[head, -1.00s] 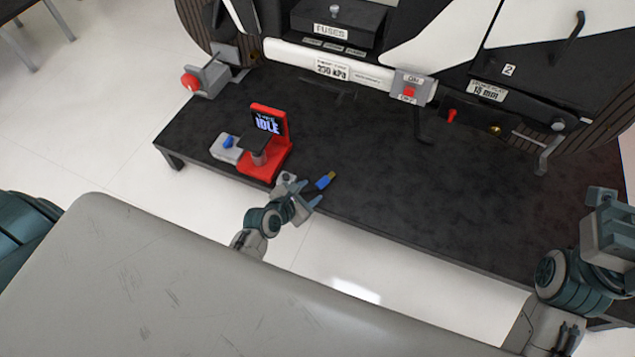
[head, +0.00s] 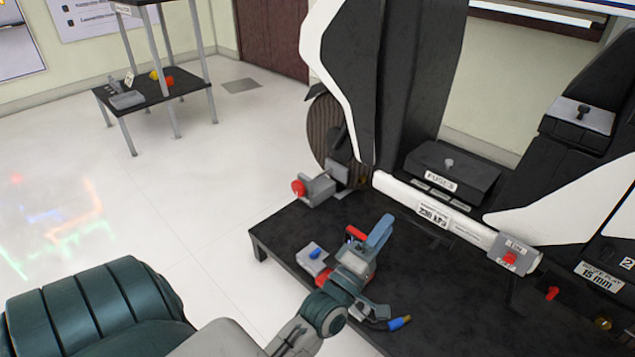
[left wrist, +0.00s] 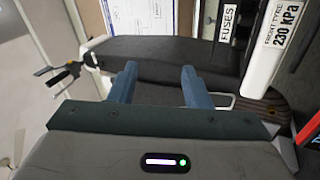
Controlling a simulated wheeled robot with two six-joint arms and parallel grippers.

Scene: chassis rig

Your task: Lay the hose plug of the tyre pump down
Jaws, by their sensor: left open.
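The hose plug (head: 399,323), a small blue piece, lies on the dark bench top (head: 440,300) near the lower finger of my left gripper, apart from the pump body. My left gripper (head: 382,268) is open above the bench, in front of the tyre pump. The red tyre pump (head: 356,233) shows only in part behind it; its screen is hidden. In the left wrist view the two blue-grey fingers (left wrist: 158,82) stand wide apart with nothing between them. The plug does not show there. My right gripper is out of view.
A grey block with a blue knob (head: 312,255) stands beside the pump. A grey clamp with a red knob (head: 315,187) is at the bench's far left corner. The chassis with its fuse box (head: 450,172) and red switch (head: 512,257) rises behind. A shelf stand (head: 150,95) stands farther back.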

